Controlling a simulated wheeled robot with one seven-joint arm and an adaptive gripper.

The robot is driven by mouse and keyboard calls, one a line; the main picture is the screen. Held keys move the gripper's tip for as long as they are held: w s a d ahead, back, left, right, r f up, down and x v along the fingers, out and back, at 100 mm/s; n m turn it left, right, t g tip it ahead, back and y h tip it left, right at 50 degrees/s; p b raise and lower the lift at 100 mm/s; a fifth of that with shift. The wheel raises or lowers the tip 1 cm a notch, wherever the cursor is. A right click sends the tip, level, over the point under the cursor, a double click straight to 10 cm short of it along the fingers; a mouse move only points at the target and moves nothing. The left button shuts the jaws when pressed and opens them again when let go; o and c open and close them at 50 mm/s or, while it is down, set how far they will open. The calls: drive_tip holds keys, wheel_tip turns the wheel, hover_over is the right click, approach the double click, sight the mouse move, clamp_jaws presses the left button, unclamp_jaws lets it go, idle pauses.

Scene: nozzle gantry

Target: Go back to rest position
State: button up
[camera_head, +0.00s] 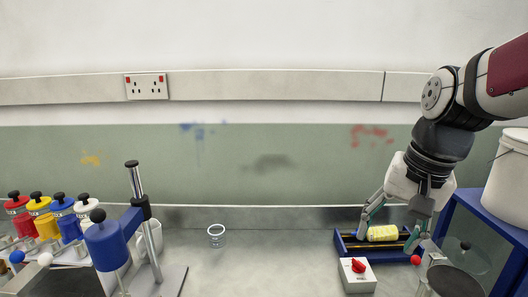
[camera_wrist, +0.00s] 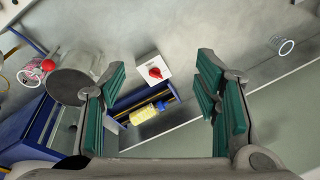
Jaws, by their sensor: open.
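My gripper (camera_head: 388,240) is open and empty on the right of the head view. Its green-padded fingers also show wide apart in the wrist view (camera_wrist: 162,95). A yellow cylinder (camera_head: 382,233) lies on its side on a blue roller stand (camera_head: 348,246). In the wrist view the cylinder (camera_wrist: 143,114) has a blue end and appears between the fingers, well beyond them and touching neither. The blue stand (camera_wrist: 132,97) is partly hidden by the left finger there.
A white box with a red knob (camera_head: 358,274) stands in front of the stand. A blue frame (camera_head: 468,226) with a white bucket (camera_head: 510,178) is at right. A clear cup (camera_head: 216,236) stands mid-bench. A blue-headed post stand (camera_head: 107,243) and coloured bottles (camera_head: 40,215) are at left.

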drive_tip(key=s+a+n+t+h, duration=0.1)
drive_tip(key=s+n, duration=0.4)
drive_tip(key=s, duration=0.9)
drive_tip(key=shift+s+a+f+n+t, duration=0.3)
drive_tip(key=shift+s+a+f+t, duration=0.05)
drive_tip(key=shift+a+f+t, duration=0.15)
